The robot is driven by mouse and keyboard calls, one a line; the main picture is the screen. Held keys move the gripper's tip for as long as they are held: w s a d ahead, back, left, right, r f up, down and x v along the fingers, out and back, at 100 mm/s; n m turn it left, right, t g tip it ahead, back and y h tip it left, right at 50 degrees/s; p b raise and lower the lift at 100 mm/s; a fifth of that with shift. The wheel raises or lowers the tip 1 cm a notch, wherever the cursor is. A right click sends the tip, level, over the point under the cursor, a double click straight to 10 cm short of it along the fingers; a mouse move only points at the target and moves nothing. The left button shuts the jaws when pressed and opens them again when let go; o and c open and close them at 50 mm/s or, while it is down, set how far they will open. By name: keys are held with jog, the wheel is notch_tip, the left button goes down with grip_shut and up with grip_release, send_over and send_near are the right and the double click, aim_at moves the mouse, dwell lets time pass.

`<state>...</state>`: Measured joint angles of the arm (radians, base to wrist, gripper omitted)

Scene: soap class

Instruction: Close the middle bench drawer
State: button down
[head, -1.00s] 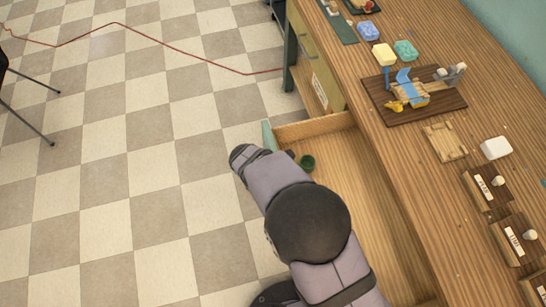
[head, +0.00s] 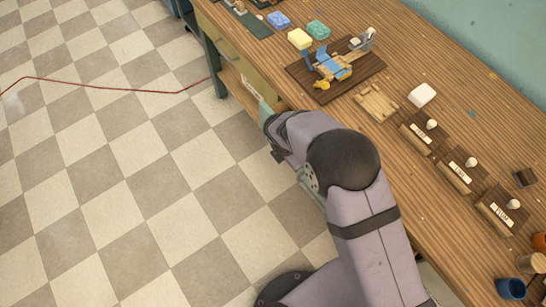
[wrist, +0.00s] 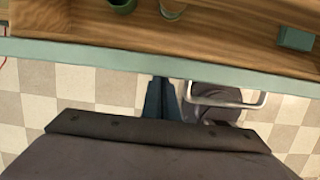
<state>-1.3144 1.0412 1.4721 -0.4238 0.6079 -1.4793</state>
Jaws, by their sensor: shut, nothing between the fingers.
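The middle bench drawer shows in the wrist view, its teal front (wrist: 110,58) running across the picture with a metal bar handle (wrist: 228,104) on its outer side. A strip of its wooden inside shows beyond the front, so it stands partly open. My gripper (wrist: 161,84) is shut and empty, at the outer side of the front, left of the handle. I cannot tell whether the fingertips touch it. In the head view my arm hides the fingers.
Inside the drawer are a green cup (wrist: 122,5), a clear glass (wrist: 172,10) and a teal block (wrist: 296,38). The bench top (head: 400,165) holds soaps, a dark board (head: 360,77) and labelled wooden blocks.

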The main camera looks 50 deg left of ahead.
jog(key=shift+w, duration=2.6)
jog(key=s+r+b, duration=0.1)
jog(key=s+r, duration=0.5)
jog(key=r, duration=0.3)
jog(key=shift+s+r, duration=0.25)
jog(key=shift+r, duration=0.05)
